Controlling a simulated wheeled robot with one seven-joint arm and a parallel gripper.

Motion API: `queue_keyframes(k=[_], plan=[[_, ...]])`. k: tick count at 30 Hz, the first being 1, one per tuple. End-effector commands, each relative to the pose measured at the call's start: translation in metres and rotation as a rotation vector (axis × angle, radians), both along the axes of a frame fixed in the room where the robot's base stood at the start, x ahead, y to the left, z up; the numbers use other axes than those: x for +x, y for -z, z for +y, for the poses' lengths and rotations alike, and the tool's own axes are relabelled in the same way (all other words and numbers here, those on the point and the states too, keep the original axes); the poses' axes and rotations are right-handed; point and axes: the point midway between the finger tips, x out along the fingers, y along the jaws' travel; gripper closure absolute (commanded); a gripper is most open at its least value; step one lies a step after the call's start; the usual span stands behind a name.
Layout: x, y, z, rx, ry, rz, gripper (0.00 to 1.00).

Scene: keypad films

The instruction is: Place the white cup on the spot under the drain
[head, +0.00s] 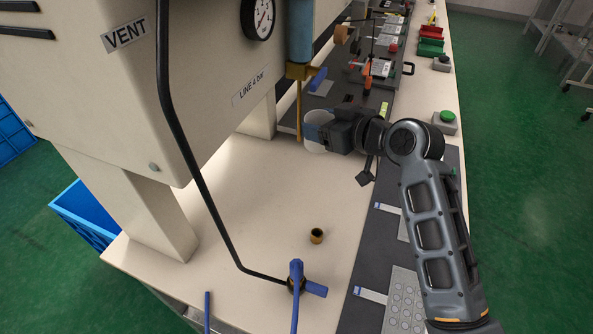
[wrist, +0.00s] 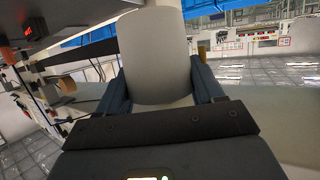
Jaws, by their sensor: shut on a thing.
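The white cup (head: 316,117) is held upright at the far end of the cream bench, just right of the brass drain tube (head: 299,112). The tube hangs below a blue cylinder. My gripper (head: 324,133) reaches in from the right and is shut on the cup. In the wrist view the cup (wrist: 153,55) stands between the two dark blue fingers of my gripper (wrist: 162,88). I cannot make out a marked spot under the drain. I cannot tell whether the cup's base touches the bench.
A cream machine housing (head: 110,85) with a gauge (head: 258,18) overhangs the bench on the left. The bench middle (head: 265,195) is clear.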

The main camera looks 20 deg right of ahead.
Motion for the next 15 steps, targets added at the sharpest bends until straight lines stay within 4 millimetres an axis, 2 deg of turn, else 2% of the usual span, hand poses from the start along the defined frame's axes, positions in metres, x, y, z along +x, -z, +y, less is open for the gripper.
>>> queue_keyframes(k=[1,4,11,15], plan=[[-0.007,0.038,0.049,0.004,-0.101,0.066,0.62],[-0.008,0.055,0.050,0.003,-0.102,0.065,0.62],[-0.007,0.075,0.049,-0.005,-0.099,0.063,0.62],[-0.007,0.093,0.049,-0.005,-0.098,0.064,0.62]])
